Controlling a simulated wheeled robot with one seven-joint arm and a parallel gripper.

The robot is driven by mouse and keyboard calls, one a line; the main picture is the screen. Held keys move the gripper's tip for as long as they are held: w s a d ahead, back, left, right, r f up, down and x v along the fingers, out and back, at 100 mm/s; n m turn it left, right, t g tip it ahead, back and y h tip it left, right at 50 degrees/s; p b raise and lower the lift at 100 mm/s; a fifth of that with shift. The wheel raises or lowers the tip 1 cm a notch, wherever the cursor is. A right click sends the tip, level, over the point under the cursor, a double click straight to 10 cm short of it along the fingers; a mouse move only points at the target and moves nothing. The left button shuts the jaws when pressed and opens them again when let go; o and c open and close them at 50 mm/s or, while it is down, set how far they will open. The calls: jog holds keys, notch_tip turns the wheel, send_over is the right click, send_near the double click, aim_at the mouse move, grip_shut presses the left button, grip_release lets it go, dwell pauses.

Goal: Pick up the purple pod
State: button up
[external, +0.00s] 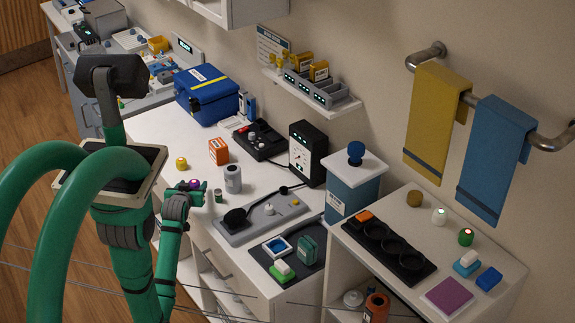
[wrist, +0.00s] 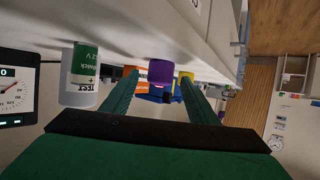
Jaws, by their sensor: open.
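The purple pod (external: 194,183) stands on the white counter near its front edge, partly hidden by my green gripper (external: 190,190) in the external view. In the wrist view, which is upside down, the purple pod (wrist: 160,73) shows between the two green fingers of my gripper (wrist: 159,78). The fingers are apart, one on each side of the pod. I cannot tell whether they touch it or how far along them it lies.
A yellow pod (external: 181,163) and an orange box (external: 219,151) stand behind the purple pod. A small green-and-white cylinder (wrist: 82,75) stands beside my gripper. A grey can (external: 233,178), a grey tray (external: 262,217) and a black gauge box (external: 308,153) are farther right.

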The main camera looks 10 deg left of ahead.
jog(key=shift+x, duration=1.45)
jog(key=shift+c, duration=0.4)
jog(key=c, duration=1)
jog(key=shift+c, duration=0.2)
